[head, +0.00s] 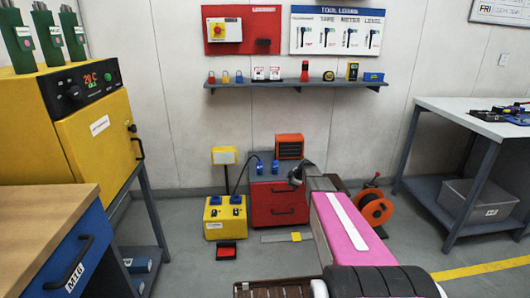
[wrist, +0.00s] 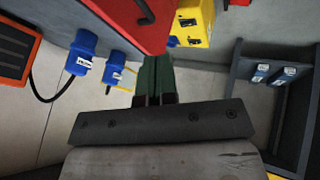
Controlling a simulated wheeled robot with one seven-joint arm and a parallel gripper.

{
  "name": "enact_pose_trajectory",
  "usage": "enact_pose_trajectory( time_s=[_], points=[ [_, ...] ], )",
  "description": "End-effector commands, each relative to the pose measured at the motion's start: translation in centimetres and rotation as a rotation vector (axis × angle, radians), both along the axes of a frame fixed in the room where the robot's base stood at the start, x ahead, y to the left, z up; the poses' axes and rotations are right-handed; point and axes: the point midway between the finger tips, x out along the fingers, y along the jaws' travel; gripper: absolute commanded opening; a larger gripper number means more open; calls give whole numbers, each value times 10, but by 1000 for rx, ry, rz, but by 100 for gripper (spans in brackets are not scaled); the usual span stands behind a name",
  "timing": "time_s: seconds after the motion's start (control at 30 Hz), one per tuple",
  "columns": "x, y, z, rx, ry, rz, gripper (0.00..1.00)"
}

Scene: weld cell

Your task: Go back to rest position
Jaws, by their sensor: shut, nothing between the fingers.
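My gripper (wrist: 155,62) shows in the wrist view as two green fingers standing together beyond a dark bar, shut with nothing between them. Its tips are near the red cabinet's lower edge in that picture; I cannot tell whether they touch anything. In the head view my arm, with a pink cover, reaches forward over the floor towards the red cabinet (head: 277,203). The fingers themselves are hidden there.
Two blue plugs (wrist: 88,50) and the yellow box (wrist: 195,22) are close to the gripper. An orange heater (head: 290,146) sits on the cabinet. An orange cable reel (head: 374,208) stands right of my arm. The yellow oven (head: 75,125) is left, a grey-legged table (head: 470,122) right.

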Motion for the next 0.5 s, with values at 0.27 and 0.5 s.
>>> enact_pose_trajectory(
  time_s=[0.27,0.5],
  points=[
    [-127,41,17,57,271,-300,0],
    [-242,62,35,57,489,-661,0]
  ],
)
